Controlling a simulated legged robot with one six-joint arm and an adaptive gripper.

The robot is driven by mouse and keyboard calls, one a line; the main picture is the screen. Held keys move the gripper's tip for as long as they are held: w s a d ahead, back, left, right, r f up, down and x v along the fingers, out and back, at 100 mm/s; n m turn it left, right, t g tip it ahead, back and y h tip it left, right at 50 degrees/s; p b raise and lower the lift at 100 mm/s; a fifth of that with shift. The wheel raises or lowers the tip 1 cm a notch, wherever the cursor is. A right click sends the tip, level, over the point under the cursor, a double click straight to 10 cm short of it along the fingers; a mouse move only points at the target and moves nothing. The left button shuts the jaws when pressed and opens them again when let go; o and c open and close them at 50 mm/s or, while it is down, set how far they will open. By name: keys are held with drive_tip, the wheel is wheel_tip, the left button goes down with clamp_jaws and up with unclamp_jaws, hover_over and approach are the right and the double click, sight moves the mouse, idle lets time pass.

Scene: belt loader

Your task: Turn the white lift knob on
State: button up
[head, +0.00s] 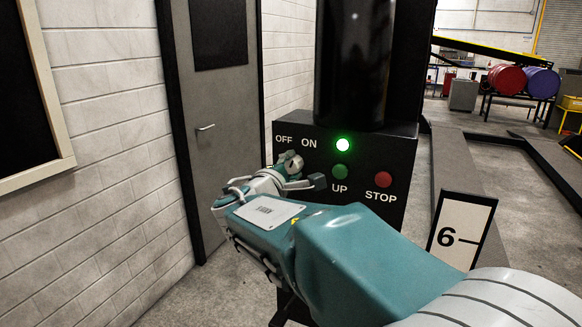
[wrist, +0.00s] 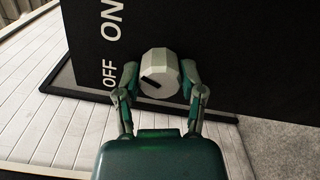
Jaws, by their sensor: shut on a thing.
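The white lift knob (wrist: 159,75) is a faceted white dial with a short black mark, on the black control box (head: 398,150). In the wrist view the mark lies slanted on the knob's lower left face, towards the lettering side. My gripper (wrist: 159,82) has one finger on each side of the knob and is shut on it. In the head view my gripper (head: 303,172) is at the box's left part, below the words OFF and ON, and it mostly hides the knob. A green lamp (head: 343,145) right of ON is brightly lit.
A green UP button (head: 341,171) and a red STOP button (head: 383,179) sit right of my gripper. A dark vertical cylinder (head: 352,65) rises above the box. A grey door (head: 217,120) and white brick wall stand left. A sign with a 6 (head: 460,231) stands right.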

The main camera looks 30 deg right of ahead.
drive_tip(key=shift+f+m, duration=0.1)
drive_tip(key=shift+m, duration=0.5)
drive_tip(key=o, duration=1.1)
drive_tip(key=shift+o, duration=0.2)
drive_tip(key=v, duration=1.2)
drive_tip(key=shift+s+f, duration=0.1)
drive_tip(key=shift+f, duration=0.05)
